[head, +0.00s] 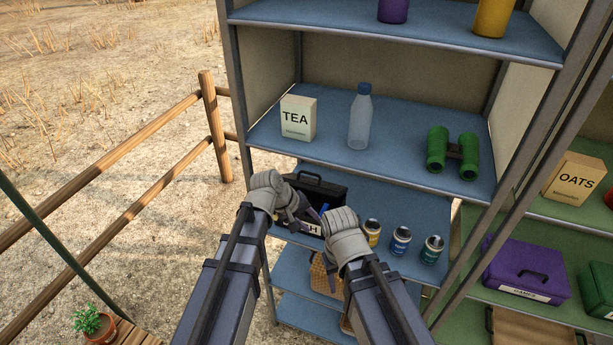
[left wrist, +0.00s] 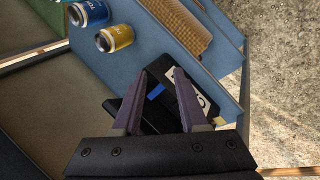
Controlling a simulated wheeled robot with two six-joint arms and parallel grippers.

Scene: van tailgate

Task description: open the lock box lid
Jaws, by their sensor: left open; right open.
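The lock box is a black box (head: 325,187) with a handle on top, on the middle blue shelf. Its white label is partly covered in the head view; the label (left wrist: 188,90) shows more fully in the left wrist view. A small blue part (left wrist: 156,90) shows beside the label. My left gripper (head: 306,214) is open at the box's front, its fingers (left wrist: 162,76) spread in front of the box with nothing clearly held. My right gripper (head: 333,250) is open, lower and to the right; its fingers are mostly hidden by its wrist.
Several cans, including a blue one (head: 401,240), stand right of the box. A wicker basket (head: 322,275) is on the shelf below. Above are a tea box (head: 298,118), bottle (head: 360,118) and binoculars (head: 453,152). A purple box (head: 526,270) sits on the green shelf.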

